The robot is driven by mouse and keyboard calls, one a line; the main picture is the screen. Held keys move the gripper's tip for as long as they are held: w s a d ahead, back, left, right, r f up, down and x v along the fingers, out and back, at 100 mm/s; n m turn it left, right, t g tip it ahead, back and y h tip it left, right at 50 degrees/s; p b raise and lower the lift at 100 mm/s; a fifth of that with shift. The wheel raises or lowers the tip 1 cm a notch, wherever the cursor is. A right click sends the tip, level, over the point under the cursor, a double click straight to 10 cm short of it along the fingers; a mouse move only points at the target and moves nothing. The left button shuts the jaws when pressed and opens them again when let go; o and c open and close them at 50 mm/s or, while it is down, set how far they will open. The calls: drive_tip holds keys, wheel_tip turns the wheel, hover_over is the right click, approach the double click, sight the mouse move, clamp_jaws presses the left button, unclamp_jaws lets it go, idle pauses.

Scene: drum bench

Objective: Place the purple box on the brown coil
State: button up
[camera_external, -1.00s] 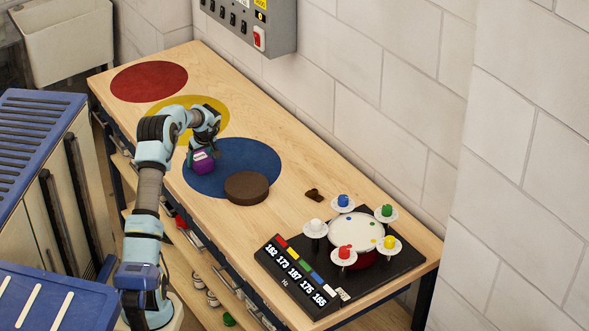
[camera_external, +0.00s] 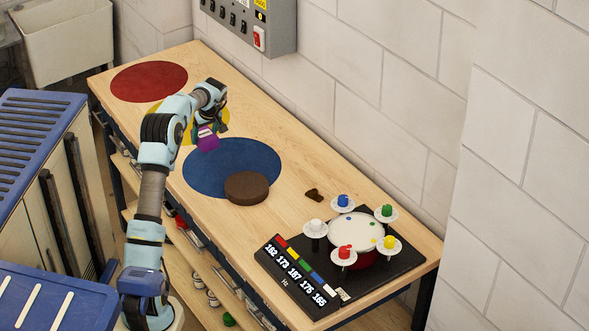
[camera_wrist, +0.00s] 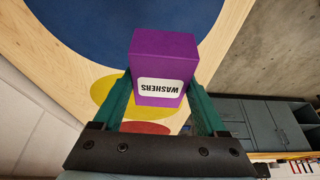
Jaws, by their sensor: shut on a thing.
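The purple box (camera_external: 208,140) is in my gripper, above the bench near the border of the yellow and blue circles. In the wrist view the purple box (camera_wrist: 163,62) sits between the two green fingers of my gripper (camera_wrist: 162,100), with a white "WASHERS" label facing the camera. My gripper (camera_external: 214,128) is shut on it. The brown coil (camera_external: 246,187) is a low dark round disc lying on the lower right edge of the blue circle. Its top is bare. It lies to the right of and nearer than the box, clear of my gripper.
The bench (camera_external: 290,165) has red (camera_external: 149,81), yellow (camera_external: 186,132) and blue (camera_external: 215,175) circles. A black board (camera_external: 385,275) with a drum (camera_external: 355,231) and coloured knobs stands at the right end. A small brown piece (camera_external: 314,195) lies near the coil. A switch box (camera_external: 262,20) hangs on the wall.

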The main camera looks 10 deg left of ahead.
wheel_tip(320, 180, up, 3)
drive_tip(key=p, duration=0.3)
hover_over(244, 182)
drive_tip(key=f, duration=0.2)
drive_tip(key=f+p, duration=0.1)
drive_tip(key=s+d+f, duration=0.1)
drive_tip(key=f, duration=0.1)
drive_tip(key=shift+f, duration=0.35)
drive_tip(key=shift+f+p, duration=0.65)
drive_tip(key=shift+f, duration=1.5)
drive_tip(key=shift+f, duration=0.2)
drive_tip(key=o, duration=1.4)
